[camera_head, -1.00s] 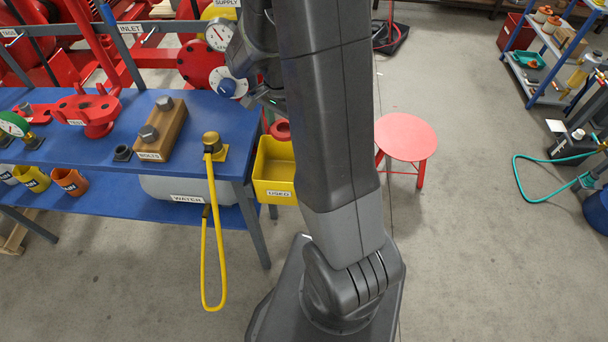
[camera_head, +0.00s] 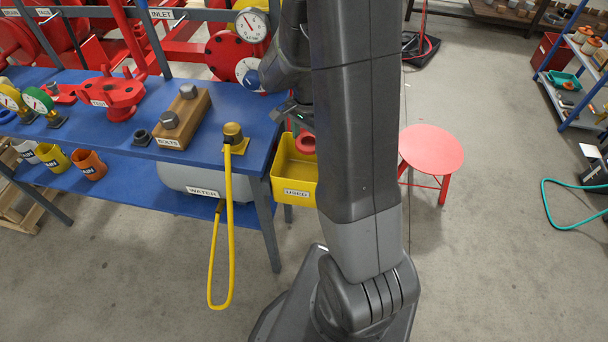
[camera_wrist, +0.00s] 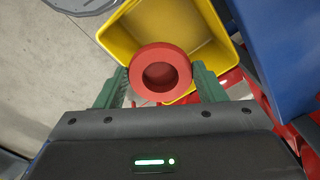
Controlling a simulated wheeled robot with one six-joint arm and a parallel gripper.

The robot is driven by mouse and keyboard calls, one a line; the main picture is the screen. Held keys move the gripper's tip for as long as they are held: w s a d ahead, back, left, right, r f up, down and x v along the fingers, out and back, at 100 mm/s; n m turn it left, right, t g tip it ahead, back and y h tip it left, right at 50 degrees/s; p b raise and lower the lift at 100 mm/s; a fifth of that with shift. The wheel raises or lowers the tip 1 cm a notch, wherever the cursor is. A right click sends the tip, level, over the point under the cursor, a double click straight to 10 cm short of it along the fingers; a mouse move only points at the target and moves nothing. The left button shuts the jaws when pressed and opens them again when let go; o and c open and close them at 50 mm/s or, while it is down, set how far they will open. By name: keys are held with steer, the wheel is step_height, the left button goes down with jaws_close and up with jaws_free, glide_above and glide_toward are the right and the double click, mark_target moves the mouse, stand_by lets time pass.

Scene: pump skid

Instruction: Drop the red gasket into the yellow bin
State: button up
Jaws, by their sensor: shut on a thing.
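The red gasket (camera_wrist: 160,52) is a thick ring with a round hole. In the wrist view my gripper (camera_wrist: 160,78) is shut on it, with a green finger at each side. The yellow bin (camera_wrist: 145,22) lies beyond and below the gasket, which overlaps its opening in that view. In the head view the bin (camera_head: 286,178) carries a USED label and hangs at the right end of the blue bench. The gasket (camera_head: 306,144) shows at the bin's far right, beside my arm, which hides part of the bin. The height of the gasket above the bin is unclear.
The blue bench (camera_head: 110,150) holds a bolt block (camera_head: 183,118), a red test fitting (camera_head: 113,92) and gauges. A yellow hose (camera_head: 230,240) hangs from its front. A red stool (camera_head: 431,150) stands to the right of my arm. The floor in front is clear.

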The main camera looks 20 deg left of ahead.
steer(key=o, duration=1.1)
steer(key=shift+c, duration=0.2)
step_height(320, 180, up, 14)
steer(key=shift+f, duration=0.15)
step_height(320, 180, down, 14)
steer(key=shift+r, duration=0.1)
step_height(320, 180, up, 2)
steer(key=shift+r+p, duration=0.25)
steer(key=shift+p, duration=0.75)
steer(key=shift+r+p, duration=0.45)
steer(key=shift+r, duration=0.25)
